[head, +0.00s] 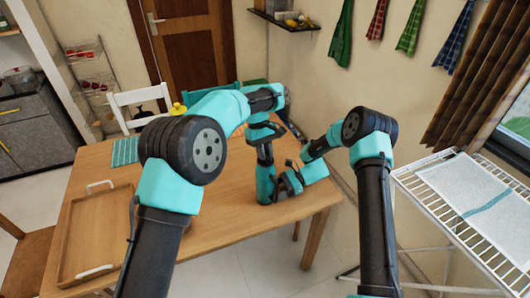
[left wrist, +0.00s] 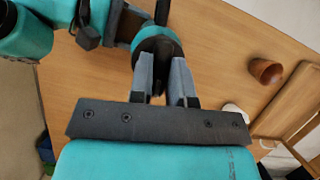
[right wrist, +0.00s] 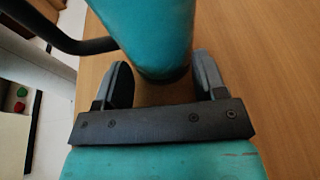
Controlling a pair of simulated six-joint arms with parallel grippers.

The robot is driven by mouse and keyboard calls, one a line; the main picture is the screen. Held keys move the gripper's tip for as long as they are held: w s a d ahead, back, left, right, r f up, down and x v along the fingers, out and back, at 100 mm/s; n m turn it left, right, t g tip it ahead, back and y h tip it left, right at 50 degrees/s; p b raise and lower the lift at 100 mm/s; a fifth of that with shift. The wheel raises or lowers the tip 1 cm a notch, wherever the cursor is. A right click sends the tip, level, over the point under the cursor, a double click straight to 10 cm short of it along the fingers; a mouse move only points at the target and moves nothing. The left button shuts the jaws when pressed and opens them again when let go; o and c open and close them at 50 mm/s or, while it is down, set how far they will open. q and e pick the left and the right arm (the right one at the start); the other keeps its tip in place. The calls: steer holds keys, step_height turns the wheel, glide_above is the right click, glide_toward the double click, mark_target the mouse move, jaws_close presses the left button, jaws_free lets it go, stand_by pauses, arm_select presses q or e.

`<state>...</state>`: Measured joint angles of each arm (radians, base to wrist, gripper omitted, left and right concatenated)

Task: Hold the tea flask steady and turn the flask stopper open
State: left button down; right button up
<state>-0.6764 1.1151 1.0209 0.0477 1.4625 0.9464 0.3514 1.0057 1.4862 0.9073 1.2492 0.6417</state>
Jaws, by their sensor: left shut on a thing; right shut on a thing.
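The tea flask (head: 264,182) is a teal cylinder standing about upright near the front right part of the wooden table. Its dark stopper (left wrist: 157,62) sits at the top, seen from above in the left wrist view. My left gripper (head: 265,142) is above the flask, its fingers shut on the stopper. My right gripper (head: 284,182) is low at the flask's right side, shut on the body. In the right wrist view the flask body (right wrist: 155,35) stands between the two fingers. The stopper is partly hidden by the left fingers.
A wooden tray (head: 72,240) with white handles lies at the table's left. A brown cup (left wrist: 266,71) stands on the table beside the tray. A white drying rack (head: 440,215) stands to the right, off the table. Table around the flask's front is clear.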

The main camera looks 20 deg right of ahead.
arm_select(q)
steer(key=c, duration=1.1)
jaws_free()
steer(key=shift+o, duration=0.2)
steer(key=shift+r, duration=0.1)
steer(key=v, duration=1.1)
steer(key=shift+w+r, duration=0.2)
steer(key=shift+r, duration=0.15)
arm_select(e)
steer(key=o, duration=0.8)
